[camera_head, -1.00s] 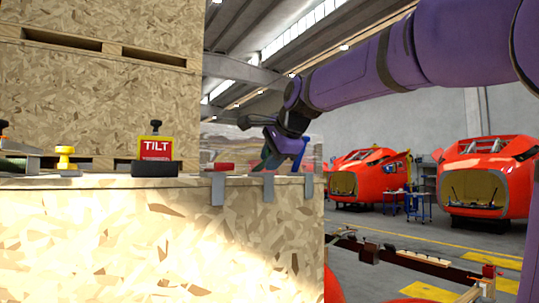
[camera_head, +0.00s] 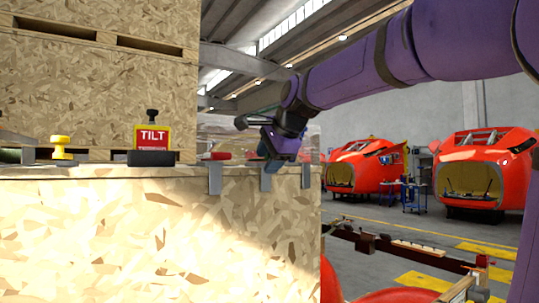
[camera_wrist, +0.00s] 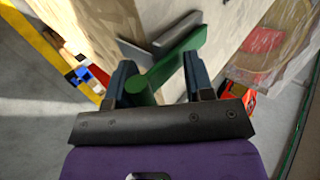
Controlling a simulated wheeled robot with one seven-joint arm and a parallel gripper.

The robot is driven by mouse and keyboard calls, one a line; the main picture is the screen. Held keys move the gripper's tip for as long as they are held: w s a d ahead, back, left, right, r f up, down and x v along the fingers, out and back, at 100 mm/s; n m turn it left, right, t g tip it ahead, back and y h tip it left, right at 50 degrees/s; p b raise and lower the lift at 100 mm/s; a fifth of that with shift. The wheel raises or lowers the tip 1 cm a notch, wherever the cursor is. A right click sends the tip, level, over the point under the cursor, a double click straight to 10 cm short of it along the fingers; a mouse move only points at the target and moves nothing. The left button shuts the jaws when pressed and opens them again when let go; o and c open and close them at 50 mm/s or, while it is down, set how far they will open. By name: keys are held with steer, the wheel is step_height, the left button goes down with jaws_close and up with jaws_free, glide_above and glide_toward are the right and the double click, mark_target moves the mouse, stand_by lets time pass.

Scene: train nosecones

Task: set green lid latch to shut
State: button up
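The green lid latch (camera_wrist: 175,58) is a flat green bar on the wooden crate's edge in the wrist view. It slants from upper right to lower left. My gripper (camera_wrist: 158,70) is open, with one dark finger on each side of the latch's lower part. I cannot tell whether either finger touches it. In the head view my gripper (camera_head: 272,150) is at the right end of the crate's top edge and hides the green latch there.
The wooden crate (camera_head: 150,235) fills the lower left. On its top are a yellow knob (camera_head: 61,145), a red TILT sign (camera_head: 152,138) and a red handle (camera_head: 216,156). Grey metal brackets (camera_head: 215,178) hang over its edge. Red nosecones (camera_head: 365,170) stand behind at right.

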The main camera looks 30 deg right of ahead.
steer(key=shift+r, duration=0.3)
steer(key=shift+s+r, duration=0.2)
steer(key=v, duration=1)
steer(key=shift+s, duration=0.2)
steer(key=shift+f, duration=0.1)
steer(key=s+a+f+n+g, duration=0.1)
steer(key=s+f+n, duration=0.4)
steer(key=f, duration=0.5)
steer(key=s+a+f+n+g, duration=0.1)
steer(key=s+a+f+n, duration=0.2)
steer(key=s+f+n, duration=0.3)
steer(key=s+a+f+n+g, duration=0.2)
steer(key=s+f+n, duration=0.4)
steer(key=f, duration=0.8)
steer(key=shift+n, duration=0.5)
